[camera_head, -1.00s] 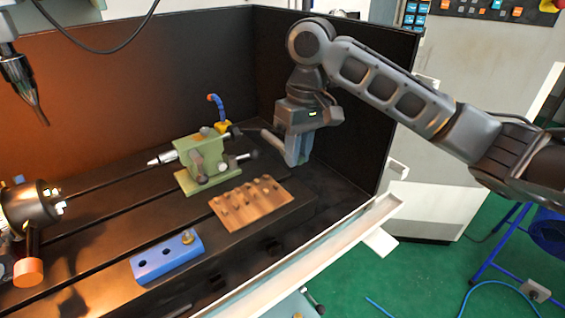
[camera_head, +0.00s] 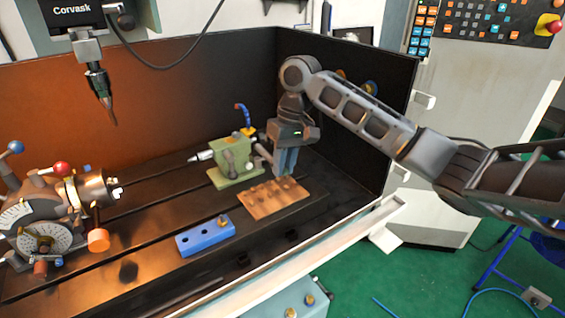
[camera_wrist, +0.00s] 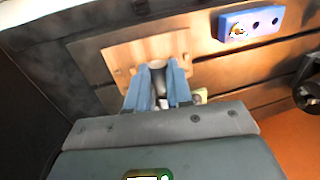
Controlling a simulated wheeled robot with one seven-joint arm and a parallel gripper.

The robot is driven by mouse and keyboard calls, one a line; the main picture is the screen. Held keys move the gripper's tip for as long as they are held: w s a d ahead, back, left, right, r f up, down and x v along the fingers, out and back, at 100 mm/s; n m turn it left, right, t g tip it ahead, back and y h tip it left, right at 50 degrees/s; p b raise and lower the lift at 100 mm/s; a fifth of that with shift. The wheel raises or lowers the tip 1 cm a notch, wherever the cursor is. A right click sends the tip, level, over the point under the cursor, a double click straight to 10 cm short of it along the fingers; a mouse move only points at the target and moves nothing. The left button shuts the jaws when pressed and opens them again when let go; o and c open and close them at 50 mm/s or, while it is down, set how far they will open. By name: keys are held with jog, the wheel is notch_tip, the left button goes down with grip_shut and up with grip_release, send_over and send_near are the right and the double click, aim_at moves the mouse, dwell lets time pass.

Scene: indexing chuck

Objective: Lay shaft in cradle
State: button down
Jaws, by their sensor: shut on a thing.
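My gripper (camera_head: 286,172) points down and is shut on a grey shaft (camera_head: 264,154), whose end pokes out on the left of the fingers. In the wrist view a round pale end of the shaft (camera_wrist: 158,66) shows between the two blue fingers (camera_wrist: 158,88); the rest is mostly hidden. The wooden block with pegs (camera_head: 275,199), which looks like the cradle, lies on the machine table just in front of the gripper. In the wrist view the block (camera_wrist: 118,58) lies behind the fingertips. I cannot tell whether the shaft touches it.
A green tailstock (camera_head: 234,166) stands close to the left of my gripper. A blue block with holes and a brass knob (camera_head: 205,237) lies front left. The indexing head (camera_head: 50,215) stands far left. A dark enclosure wall (camera_head: 345,140) rises behind and right of the gripper.

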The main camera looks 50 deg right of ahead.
jog(key=shift+r+p, duration=0.2)
jog(key=shift+p, duration=0.15)
jog(key=b, duration=0.3)
send_over(282, 205)
jog(key=shift+s+d+f, duration=0.1)
jog(key=shift+d+f, duration=0.1)
jog(key=shift+f, duration=1.35)
jog(key=shift+d+f, duration=0.15)
jog(key=shift+f, duration=1.35)
jog(key=shift+p, duration=1.35)
jog(key=shift+f+b, duration=0.7)
jog(key=shift+f, duration=1.35)
jog(key=c, duration=0.9)
grip_release()
jog(key=shift+c, duration=0.2)
notch_tip(282, 205, up, 8)
jog(key=d, duration=0.1)
jog(key=shift+s+d+f, duration=0.15)
jog(key=shift+s+d, duration=0.05)
